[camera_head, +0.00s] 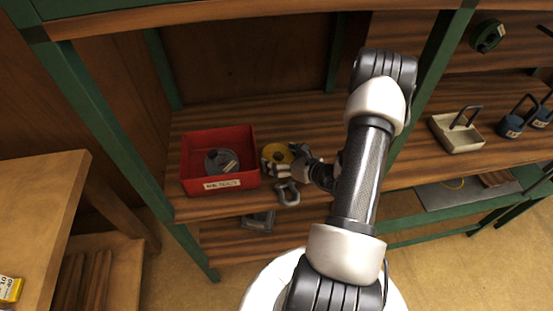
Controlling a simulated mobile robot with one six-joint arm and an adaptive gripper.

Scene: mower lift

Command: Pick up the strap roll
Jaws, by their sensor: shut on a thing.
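The strap roll appears to be the yellow roll with a dark centre (279,152), on or just above the wooden shelf, right of the red bin. My gripper (273,167) reaches in from the right at the roll's near side and is shut on it. The fingers hide part of the roll's lower edge. I cannot tell whether the roll touches the shelf.
A red bin (249,178) with a grey round item (213,160) inside stands close on the left. A grey shackle (288,193) lies just in front of my gripper. Green shelf posts (108,130) flank the space. A beige tray (456,136) and blue weights (511,126) stand farther right.

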